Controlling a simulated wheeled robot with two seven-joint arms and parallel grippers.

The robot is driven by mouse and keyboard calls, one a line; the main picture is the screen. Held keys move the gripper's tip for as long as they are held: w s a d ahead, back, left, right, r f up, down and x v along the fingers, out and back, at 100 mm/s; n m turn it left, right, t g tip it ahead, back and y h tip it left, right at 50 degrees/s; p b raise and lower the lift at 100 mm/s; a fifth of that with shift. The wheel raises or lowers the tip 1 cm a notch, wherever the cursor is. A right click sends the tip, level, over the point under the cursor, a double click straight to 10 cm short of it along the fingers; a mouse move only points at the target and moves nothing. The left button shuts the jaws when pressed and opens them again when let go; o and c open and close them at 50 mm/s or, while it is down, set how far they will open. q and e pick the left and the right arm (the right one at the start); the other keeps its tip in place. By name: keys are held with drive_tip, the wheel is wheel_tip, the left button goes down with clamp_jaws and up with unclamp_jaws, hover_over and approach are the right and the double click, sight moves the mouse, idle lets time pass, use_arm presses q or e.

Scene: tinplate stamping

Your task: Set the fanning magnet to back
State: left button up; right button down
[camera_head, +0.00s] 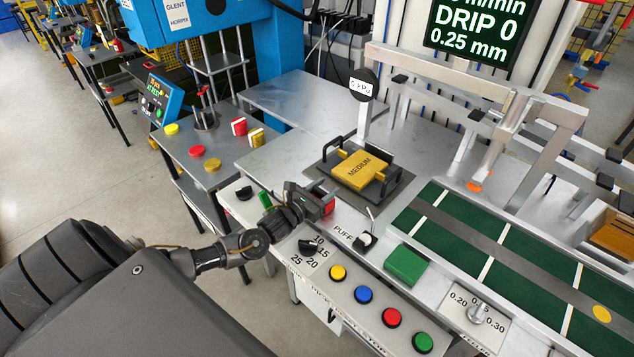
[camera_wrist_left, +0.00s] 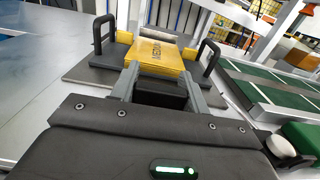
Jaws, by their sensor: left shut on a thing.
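My left gripper (camera_head: 328,200) reaches in from the left, over the left end of the grey control panel (camera_head: 330,262). Its fingers also show in the left wrist view (camera_wrist_left: 160,84), closed on a dark block (camera_wrist_left: 160,95) between them. The block is mostly hidden, and I cannot tell for sure that it is the fanning magnet, nor read its setting. Beyond the fingertips, a yellow block marked MEDIUM (camera_head: 358,171) sits on a dark plate (camera_head: 331,188) with black handles; it also shows in the wrist view (camera_wrist_left: 156,52). My right gripper is not in view.
A numbered dial (camera_head: 308,246) and a PUFF knob (camera_head: 364,241) lie close to my gripper. Several coloured buttons line the panel's front, including a yellow one (camera_head: 338,272). A green block (camera_head: 405,265) and a green conveyor (camera_head: 480,235) are at right. Bare metal tabletop (camera_head: 285,145) lies behind.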

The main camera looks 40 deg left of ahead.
use_arm(q)
drive_tip(key=shift+w, duration=0.15)
drive_tip(key=o, duration=1.4)
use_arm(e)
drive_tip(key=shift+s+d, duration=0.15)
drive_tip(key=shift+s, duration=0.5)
use_arm(q)
drive_tip(key=shift+s+a+f, duration=0.1)
drive_tip(key=shift+s, duration=0.3)
drive_tip(key=s+b, duration=0.1)
drive_tip(key=s, duration=0.5)
drive_tip(key=s+a+b, duration=0.1)
drive_tip(key=s, duration=0.1)
drive_tip(key=shift+s+a+b, duration=0.1)
drive_tip(key=shift+s+b, duration=0.2)
drive_tip(key=shift+s, duration=0.1)
drive_tip(key=shift+s+a, duration=0.1)
drive_tip(key=shift+s, duration=0.55)
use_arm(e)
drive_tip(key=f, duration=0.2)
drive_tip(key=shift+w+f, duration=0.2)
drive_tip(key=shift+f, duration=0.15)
